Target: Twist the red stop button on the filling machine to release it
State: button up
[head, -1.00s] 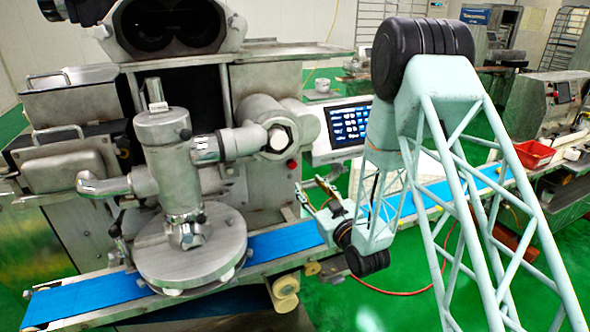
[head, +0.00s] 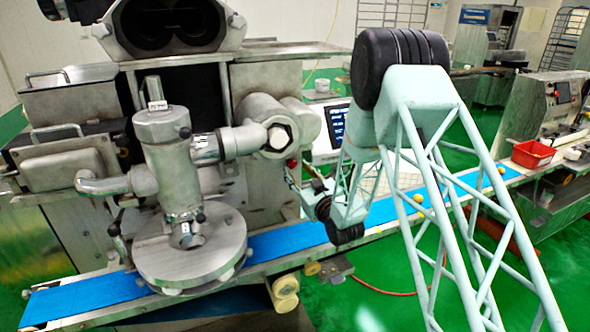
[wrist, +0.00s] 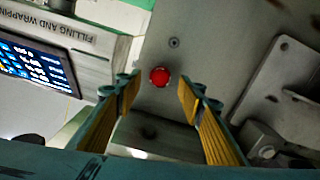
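The red stop button (wrist: 160,77) is a round red knob on the grey metal face of the filling machine (wrist: 205,40). In the wrist view it lies beyond my gripper (wrist: 158,90), between the two yellow-padded fingertips, with a clear gap on both sides. My gripper is open and empty. In the head view a small bit of red shows at the button (head: 292,164) on the machine's right side. My gripper (head: 293,178) is close to it there, partly hidden by my wrist.
The control screen (wrist: 32,62) stands close on the left in the wrist view. A hinged metal plate (wrist: 278,85) is on the right. The blue conveyor belt (head: 285,241) runs below my arm. A red bin (head: 533,153) stands far right.

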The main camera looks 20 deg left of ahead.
jog(key=shift+x, duration=1.15)
